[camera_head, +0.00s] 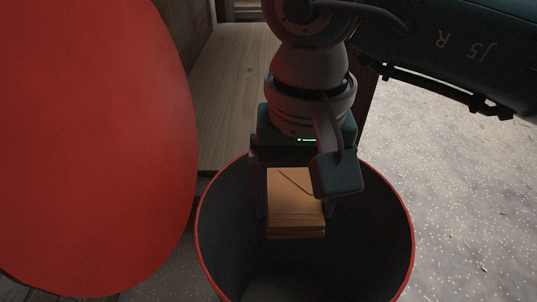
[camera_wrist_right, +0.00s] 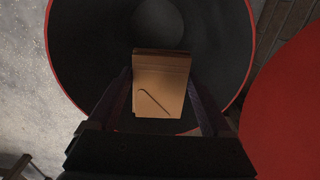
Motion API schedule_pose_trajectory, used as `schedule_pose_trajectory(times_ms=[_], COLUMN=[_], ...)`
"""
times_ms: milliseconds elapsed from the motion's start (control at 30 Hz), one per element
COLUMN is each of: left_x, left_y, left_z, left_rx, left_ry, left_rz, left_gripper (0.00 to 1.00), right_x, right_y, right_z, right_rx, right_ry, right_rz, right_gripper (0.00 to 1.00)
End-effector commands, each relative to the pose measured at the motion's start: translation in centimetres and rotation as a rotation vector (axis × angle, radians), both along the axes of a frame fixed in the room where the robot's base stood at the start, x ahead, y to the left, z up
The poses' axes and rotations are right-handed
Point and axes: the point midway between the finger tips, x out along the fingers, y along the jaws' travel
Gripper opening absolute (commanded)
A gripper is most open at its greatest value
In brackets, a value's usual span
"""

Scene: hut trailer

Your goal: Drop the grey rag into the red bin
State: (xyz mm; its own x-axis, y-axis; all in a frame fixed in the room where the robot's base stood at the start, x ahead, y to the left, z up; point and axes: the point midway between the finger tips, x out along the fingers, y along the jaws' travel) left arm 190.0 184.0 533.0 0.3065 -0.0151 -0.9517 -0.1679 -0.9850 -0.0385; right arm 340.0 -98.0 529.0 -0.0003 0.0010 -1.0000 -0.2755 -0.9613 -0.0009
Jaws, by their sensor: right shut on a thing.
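My right gripper (camera_head: 296,203) is shut on a tan, box-like block (camera_head: 295,218) with a thin dark hooked line on its face. The block also shows between the fingers in the right wrist view (camera_wrist_right: 162,72). In the picture, gripper and block are over the open mouth of the red bin (camera_head: 372,245). The bin has a red rim and a dark inside, and it also shows in the right wrist view (camera_wrist_right: 90,50). I see no grey rag in either view. My left gripper is not in view.
A large red rounded panel (camera_head: 95,130), which looks like the bin's lid, stands at the left of the bin. A pale wooden surface (camera_head: 226,85) lies behind the bin. Speckled grey floor (camera_head: 460,190) is clear on the right.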

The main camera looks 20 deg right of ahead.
Motion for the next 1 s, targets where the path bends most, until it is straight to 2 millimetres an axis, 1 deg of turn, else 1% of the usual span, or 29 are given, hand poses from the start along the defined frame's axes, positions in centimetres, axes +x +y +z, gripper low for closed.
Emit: schedule_pose_trajectory(times_ms=[33,133,167,367,467,567,700,800,900,1000], left_x=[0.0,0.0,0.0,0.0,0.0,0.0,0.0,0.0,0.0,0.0], left_y=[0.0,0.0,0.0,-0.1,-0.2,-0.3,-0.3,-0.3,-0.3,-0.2], left_z=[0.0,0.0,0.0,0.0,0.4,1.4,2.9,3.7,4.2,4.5], left_rx=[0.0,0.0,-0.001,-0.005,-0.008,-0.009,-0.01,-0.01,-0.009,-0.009], left_ry=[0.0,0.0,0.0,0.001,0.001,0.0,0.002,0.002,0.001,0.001], left_rz=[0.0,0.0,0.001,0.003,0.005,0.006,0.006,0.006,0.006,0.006], left_gripper=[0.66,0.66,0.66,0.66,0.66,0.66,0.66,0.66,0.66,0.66], right_x=[0.0,0.0,0.0,0.0,0.1,0.1,0.1,0.1,0.1,0.0], right_y=[0.0,0.0,0.0,0.0,0.0,-0.1,0.0,-0.1,0.0,0.0], right_z=[0.0,0.0,0.0,0.1,0.7,2.4,5.5,7.4,8.8,9.7], right_rx=[0.0,0.0,0.0,0.0,-0.001,0.0,0.0,-0.001,0.0,0.0], right_ry=[0.0,0.0,0.0,0.0,-0.002,-0.004,-0.005,-0.004,-0.003,-0.001], right_rz=[0.0,0.0,0.0,0.0,0.0,0.0,0.001,0.0,0.0,0.0], right_gripper=[0.87,0.98,1.0,1.0,1.0,1.0,1.0,1.0,1.0,1.0])
